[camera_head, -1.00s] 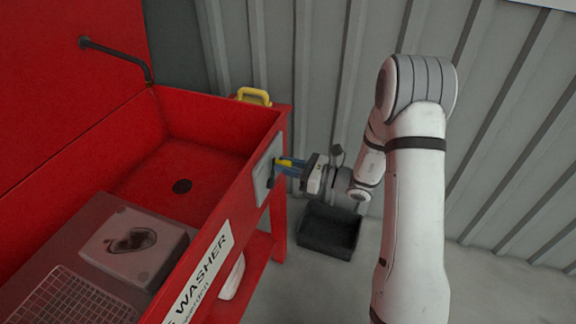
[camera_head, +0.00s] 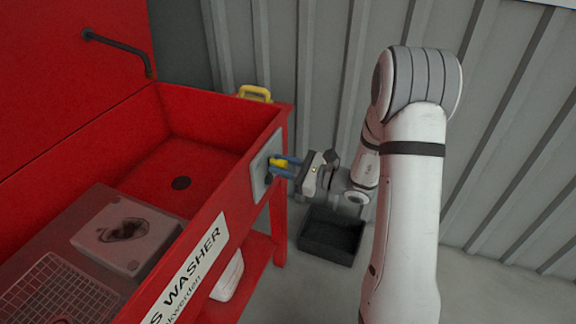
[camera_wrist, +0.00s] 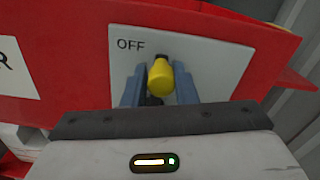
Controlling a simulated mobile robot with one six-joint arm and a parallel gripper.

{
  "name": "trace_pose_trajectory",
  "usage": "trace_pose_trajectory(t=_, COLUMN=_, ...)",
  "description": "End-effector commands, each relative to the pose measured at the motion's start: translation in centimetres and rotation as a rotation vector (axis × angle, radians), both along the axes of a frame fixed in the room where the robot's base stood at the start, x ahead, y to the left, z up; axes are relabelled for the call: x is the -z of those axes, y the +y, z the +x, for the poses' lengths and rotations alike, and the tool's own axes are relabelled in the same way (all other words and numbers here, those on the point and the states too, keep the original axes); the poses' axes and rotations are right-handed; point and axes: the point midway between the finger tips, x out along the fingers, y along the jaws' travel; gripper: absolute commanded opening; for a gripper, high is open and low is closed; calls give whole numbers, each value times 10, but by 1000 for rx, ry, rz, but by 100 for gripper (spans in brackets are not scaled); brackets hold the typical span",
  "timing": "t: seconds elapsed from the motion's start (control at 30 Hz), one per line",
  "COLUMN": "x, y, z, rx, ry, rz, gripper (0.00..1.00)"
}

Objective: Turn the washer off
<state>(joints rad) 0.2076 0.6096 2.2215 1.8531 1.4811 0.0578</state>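The red washer (camera_head: 212,208) stands at left in the head view. I cannot see firm contact with the knob.
A dark open bin (camera_head: 332,236) stands on the floor below my gripper. A corrugated grey wall (camera_head: 320,60) is behind. A grey block (camera_head: 125,233) and a wire basket (camera_head: 62,290) lie in the washer.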

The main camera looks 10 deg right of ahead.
Motion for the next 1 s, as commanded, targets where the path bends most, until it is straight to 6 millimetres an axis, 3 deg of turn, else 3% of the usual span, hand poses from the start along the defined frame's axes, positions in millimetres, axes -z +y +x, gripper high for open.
trace_pose_trajectory(t=0.23, x=1, y=1, z=-1, rx=-3, ry=2, rz=0, gripper=44)
trace_pose_trajectory(t=0.53, x=0, y=-3, z=-2, rx=1, ry=2, rz=1, gripper=45)
trace_pose_trajectory(t=1.0, x=1, y=-63, z=-36, rx=1, ry=3, rz=1, gripper=45)
